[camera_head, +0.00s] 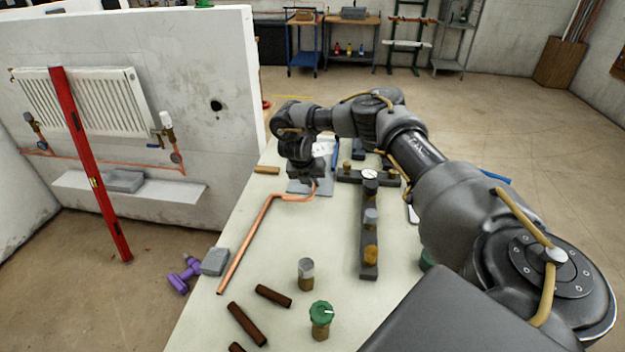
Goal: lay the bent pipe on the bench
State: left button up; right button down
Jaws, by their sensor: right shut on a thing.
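The bent pipe (246,242) is copper coloured, with a long straight leg and a bend near its far end. It shows over the pale bench (196,325), its long leg running toward the front left. My right gripper (313,183) is shut on the short far end of the pipe, low over the bench. The fingertips are small and partly hidden by the wrist. I cannot tell whether the pipe touches the bench top. My left gripper is not in view.
Several brown rods (246,324), a green-topped valve (320,318) and a grey-capped fitting (306,274) stand or lie near the front. A dark fixture (369,225) lies right of the pipe. A white wall (205,105) with a radiator (85,98) stands left.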

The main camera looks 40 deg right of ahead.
jog(key=shift+t+p, duration=0.3)
jog(key=shift+p, duration=0.2)
dwell(0.4)
jog(key=shift+r+p, duration=0.1)
jog(key=shift+p, duration=0.3)
dwell(0.5)
jog(key=shift+f, duration=0.35)
jog(key=shift+f, duration=0.35)
jog(key=shift+f, duration=0.25)
